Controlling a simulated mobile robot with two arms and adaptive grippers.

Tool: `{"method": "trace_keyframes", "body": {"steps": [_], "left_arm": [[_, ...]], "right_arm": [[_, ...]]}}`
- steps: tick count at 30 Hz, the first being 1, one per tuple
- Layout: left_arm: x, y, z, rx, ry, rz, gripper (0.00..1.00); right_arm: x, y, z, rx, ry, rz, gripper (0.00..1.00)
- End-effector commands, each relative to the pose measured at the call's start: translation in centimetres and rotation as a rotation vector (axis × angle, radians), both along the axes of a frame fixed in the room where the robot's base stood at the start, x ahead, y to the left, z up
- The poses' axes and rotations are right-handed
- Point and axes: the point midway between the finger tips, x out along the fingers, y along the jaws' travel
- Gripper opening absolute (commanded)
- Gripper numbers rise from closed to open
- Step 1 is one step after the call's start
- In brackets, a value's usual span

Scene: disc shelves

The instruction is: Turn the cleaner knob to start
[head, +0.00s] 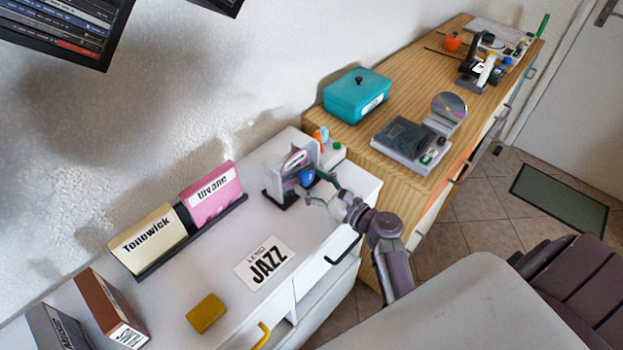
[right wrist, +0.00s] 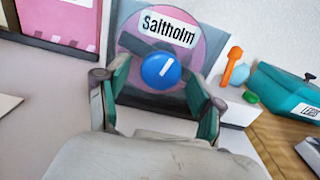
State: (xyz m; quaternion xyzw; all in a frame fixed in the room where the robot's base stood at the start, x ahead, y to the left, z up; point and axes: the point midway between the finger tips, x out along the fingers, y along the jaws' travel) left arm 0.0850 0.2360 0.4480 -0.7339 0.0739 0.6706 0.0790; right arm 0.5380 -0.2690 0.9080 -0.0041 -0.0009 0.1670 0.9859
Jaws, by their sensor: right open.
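The cleaner (head: 285,188) is a small upright unit near the right end of the white cabinet. In the right wrist view a pink disc labelled "Saltholm" (right wrist: 190,37) sits in it. Its round blue knob (head: 307,177) is on the front, and in the right wrist view the knob (right wrist: 161,71) shows a white mark tilted slightly right of vertical. My right gripper (head: 319,188) is open in front of the knob. In the right wrist view its fingers (right wrist: 160,92) stand apart on either side of the knob, with gaps showing. My left gripper is not in view.
A "JAZZ" card (head: 264,262) and a yellow block (head: 206,312) lie on the white cabinet (head: 222,262). Disc cases stand in a black rack (head: 195,233) along the wall. A teal box (head: 357,95) and a grey player (head: 405,142) sit on the wooden top beyond.

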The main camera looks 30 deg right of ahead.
Motion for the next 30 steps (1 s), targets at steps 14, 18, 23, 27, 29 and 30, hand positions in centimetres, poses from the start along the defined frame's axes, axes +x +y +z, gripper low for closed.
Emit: {"method": "trace_keyframes", "body": {"steps": [14,18,23,27,29,30], "left_arm": [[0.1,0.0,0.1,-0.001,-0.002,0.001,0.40],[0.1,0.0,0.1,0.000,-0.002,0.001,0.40],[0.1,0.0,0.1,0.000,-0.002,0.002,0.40],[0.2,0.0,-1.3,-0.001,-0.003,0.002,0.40],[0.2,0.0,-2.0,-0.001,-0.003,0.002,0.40],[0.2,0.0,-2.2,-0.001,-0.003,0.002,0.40]], "right_arm": [[0.5,0.2,0.0,-0.001,0.001,0.000,0.51],[0.5,0.2,0.0,-0.001,0.001,0.000,0.27],[0.5,0.2,0.0,-0.002,0.000,0.000,0.07],[0.5,0.1,-0.5,-0.096,-0.034,0.001,0.07],[0.5,0.1,-0.5,-0.161,-0.057,0.002,0.07],[0.5,0.1,-0.4,-0.199,-0.069,0.002,0.07]]}}
